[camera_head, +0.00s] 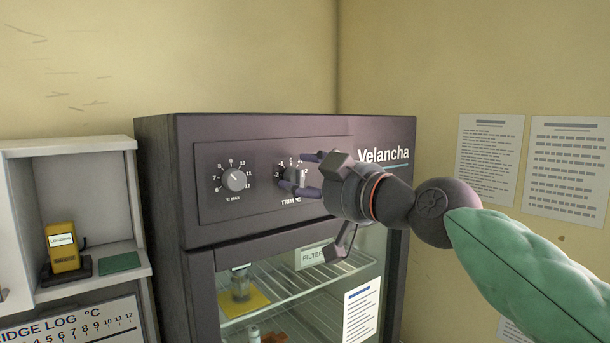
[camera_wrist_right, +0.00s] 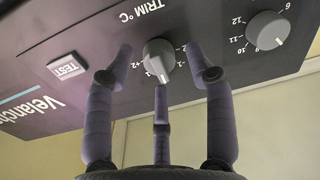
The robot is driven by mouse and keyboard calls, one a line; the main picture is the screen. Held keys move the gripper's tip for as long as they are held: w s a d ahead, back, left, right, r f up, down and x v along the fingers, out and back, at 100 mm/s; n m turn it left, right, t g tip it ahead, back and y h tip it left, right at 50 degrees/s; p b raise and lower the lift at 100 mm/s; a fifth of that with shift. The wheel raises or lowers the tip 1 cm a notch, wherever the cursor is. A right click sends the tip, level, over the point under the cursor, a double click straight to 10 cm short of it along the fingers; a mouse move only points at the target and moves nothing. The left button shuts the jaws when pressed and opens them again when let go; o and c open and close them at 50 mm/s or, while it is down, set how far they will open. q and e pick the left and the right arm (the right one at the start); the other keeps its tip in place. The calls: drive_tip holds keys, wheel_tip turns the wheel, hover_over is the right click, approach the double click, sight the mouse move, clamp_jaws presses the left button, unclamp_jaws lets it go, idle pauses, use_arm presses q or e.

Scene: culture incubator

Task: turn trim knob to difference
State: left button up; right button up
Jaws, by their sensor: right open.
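Contact cannot be told. My left gripper is out of view.
A larger °C knob (camera_head: 234,180) with figures around it is left of the trim knob. A TEST button (camera_wrist_right: 67,67) is on the trim knob's other side. Below is the glass door (camera_head: 290,300). A yellow logger (camera_head: 62,247) stands on the left shelf, above a fridge log sheet (camera_head: 75,325).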

drive_tip(key=shift+w+a, duration=0.15)
drive_tip(key=shift+w, duration=0.1)
clamp_jaws()
drive_tip(key=m, duration=0.3)
drive_tip(key=shift+r+m+p, duration=0.15)
drive_tip(key=shift+m+p, duration=0.25)
drive_tip(key=shift+m, duration=2.1)
drive_tip(key=shift+t, duration=0.3)
